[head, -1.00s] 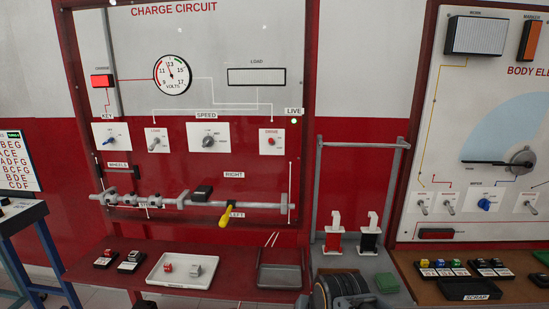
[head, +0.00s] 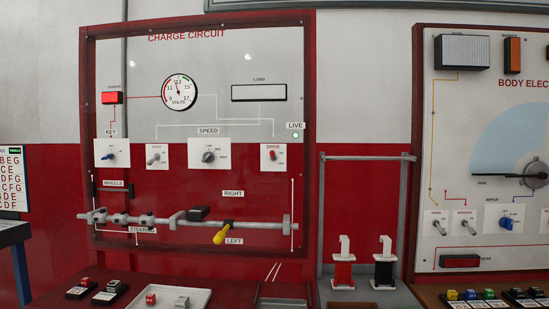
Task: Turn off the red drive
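The drive switch (head: 272,155) is a small toggle with a red part on a white plate, under the red DRIVE label, at the right of the charge circuit board (head: 235,125). Whether its lever points up or down is too small to tell. The small round LIVE lamp (head: 295,135) just right of and above it looks pale. The voltmeter (head: 179,92) needle points up near 13. The red charge lamp (head: 112,97) is at the left. My gripper is not in view.
The speed knob (head: 208,156), load toggle (head: 153,157) and blue key switch (head: 109,156) are left of the drive switch. A steering bar with a yellow handle (head: 221,236) runs below. A grey frame (head: 319,220) stands right of the board.

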